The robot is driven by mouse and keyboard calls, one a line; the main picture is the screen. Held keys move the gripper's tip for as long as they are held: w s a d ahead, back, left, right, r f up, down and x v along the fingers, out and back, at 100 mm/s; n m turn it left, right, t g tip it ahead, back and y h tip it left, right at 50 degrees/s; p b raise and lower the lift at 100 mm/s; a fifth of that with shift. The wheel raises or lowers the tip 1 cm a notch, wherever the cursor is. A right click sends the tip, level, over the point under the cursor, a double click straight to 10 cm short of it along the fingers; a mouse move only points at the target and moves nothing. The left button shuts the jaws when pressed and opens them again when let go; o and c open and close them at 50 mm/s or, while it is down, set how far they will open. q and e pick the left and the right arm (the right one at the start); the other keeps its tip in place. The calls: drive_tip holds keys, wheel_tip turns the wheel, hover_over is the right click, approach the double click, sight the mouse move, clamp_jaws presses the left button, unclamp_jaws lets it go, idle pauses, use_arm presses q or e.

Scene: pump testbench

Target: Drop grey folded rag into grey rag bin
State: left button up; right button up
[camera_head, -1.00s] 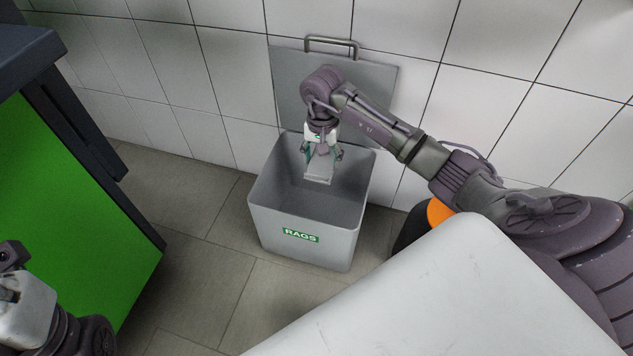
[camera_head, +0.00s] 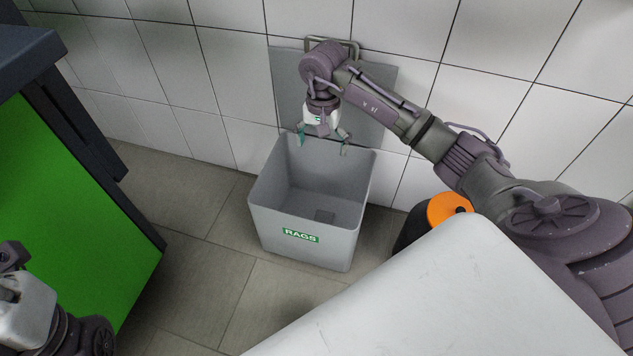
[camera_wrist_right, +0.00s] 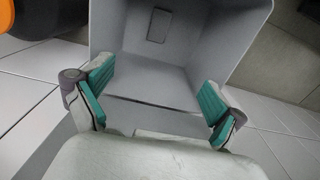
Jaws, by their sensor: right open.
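The grey rag bin (camera_head: 305,215), with a green RAGS label, stands on the floor against the tiled wall with its lid (camera_head: 290,85) up. The grey folded rag (camera_head: 324,216) lies on the bottom inside the bin. It also shows as a small grey rectangle in the right wrist view (camera_wrist_right: 159,25). My right gripper (camera_head: 322,142) is open and empty above the back of the bin. Its spread teal finger pads show in the right wrist view (camera_wrist_right: 155,95). My left arm shows at the lower left edge, but its gripper fingers cannot be made out.
A green cabinet (camera_head: 65,200) with a dark top stands at the left. A black container with an orange top (camera_head: 446,208) stands right of the bin, beneath my right arm. Tiled floor (camera_head: 195,250) is clear left of the bin.

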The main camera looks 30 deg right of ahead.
wheel_tip(320, 180, up, 7)
idle(0.6)
